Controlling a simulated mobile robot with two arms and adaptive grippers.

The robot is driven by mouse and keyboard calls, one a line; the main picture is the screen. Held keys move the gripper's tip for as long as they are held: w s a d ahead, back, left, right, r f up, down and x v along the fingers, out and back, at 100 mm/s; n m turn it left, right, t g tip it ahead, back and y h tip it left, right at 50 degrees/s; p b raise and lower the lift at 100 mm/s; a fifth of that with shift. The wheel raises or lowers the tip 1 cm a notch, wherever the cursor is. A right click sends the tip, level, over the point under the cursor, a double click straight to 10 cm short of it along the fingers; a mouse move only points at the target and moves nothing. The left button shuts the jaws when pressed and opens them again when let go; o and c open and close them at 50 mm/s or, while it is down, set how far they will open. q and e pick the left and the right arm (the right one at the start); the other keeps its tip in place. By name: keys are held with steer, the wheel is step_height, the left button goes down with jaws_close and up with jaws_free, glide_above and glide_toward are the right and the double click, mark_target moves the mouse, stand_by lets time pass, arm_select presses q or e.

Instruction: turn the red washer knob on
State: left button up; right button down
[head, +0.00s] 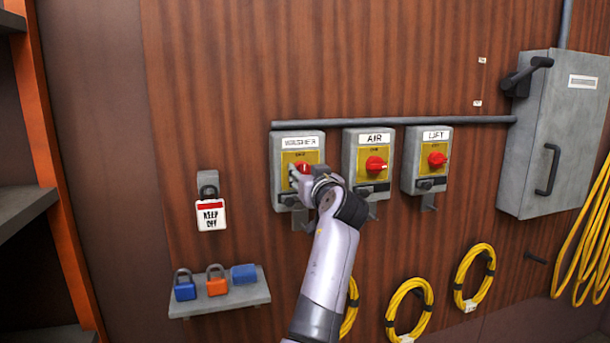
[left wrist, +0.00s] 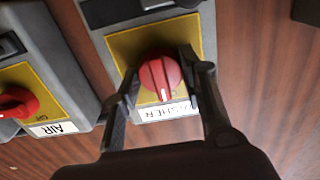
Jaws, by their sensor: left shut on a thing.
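The red washer knob (head: 303,167) sits on a yellow plate in the grey washer switch box (head: 284,200), the leftmost of three boxes on the wall. My left gripper (head: 299,178) reaches it from the front and partly covers it. In the left wrist view the washer knob (left wrist: 160,75) is between the two fingers of my left gripper (left wrist: 160,83), which is shut on it. A white mark on the knob points toward the WASHER label (left wrist: 168,110). My right gripper is not in view.
The AIR box (head: 348,160) and LIFT box (head: 408,160) stand to the right, each with a red knob. A grey cabinet (head: 550,130) is at right, yellow hoses below.

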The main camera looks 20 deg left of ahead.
arm_select(q)
steer(key=shift+c, duration=1.2)
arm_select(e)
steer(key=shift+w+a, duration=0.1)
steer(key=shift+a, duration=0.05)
